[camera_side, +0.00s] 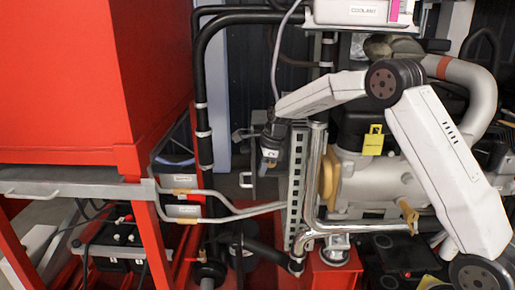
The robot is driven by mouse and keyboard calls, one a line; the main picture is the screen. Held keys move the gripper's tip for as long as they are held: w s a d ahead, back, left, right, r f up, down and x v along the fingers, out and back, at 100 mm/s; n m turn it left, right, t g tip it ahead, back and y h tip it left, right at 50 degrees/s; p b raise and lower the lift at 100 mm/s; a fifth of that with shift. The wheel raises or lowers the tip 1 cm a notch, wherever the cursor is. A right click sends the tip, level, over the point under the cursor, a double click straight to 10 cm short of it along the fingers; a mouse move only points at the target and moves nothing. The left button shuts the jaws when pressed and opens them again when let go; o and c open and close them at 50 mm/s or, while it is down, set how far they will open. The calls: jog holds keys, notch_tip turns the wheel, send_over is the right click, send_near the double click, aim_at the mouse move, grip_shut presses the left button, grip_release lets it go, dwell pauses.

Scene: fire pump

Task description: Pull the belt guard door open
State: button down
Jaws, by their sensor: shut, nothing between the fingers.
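My gripper (269,163) hangs from the wrist of my white arm, left of the engine, fingers downward. It is shut and holds nothing. A grey slotted metal panel (295,187) stands upright just right of my gripper, seen nearly edge-on. It looks like the belt guard door, but I cannot tell for sure. A small dark handle-like bracket (246,178) shows just left of and below my gripper. I cannot tell whether my fingers touch it or the panel. The door's face and any hinge are hidden from this side.
A large red tank (68,75) on a grey-and-red frame fills the left. A black pipe (204,100) runs upright left of my gripper. A chrome pipe (314,180) and a beige engine housing (375,188) are close on the right. A coolant box (362,12) is above.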

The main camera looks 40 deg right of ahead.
aim_at(254, 178)
jog(key=shift+w+a+f+m, duration=0.2)
jog(key=shift+a+f+m, duration=1)
jog(key=shift+a, duration=0.3)
jog(key=shift+r, duration=0.15)
jog(key=w+v, duration=0.2)
jog(key=v, duration=0.9)
jog(key=shift+s+r+t, duration=0.3)
jog(key=shift+s+r, duration=0.15)
jog(key=shift+r, duration=0.15)
jog(key=shift+a, duration=0.1)
jog(key=s+a+f+n, duration=0.2)
jog(key=s+f+n, duration=0.2)
jog(key=s+n, duration=0.5)
jog(key=s+a+f+n+h, duration=0.1)
jog(key=s+f+n, duration=0.3)
jog(key=s+n, duration=0.5)
jog(key=s+a+f+n+h, duration=0.1)
jog(key=s+a+f+n, duration=0.2)
jog(key=s+f+n, duration=0.2)
jog(key=s+n, duration=0.3)
jog(key=n, duration=0.1)
jog(key=shift+s+a, duration=0.35)
jog(key=shift+s, duration=0.05)
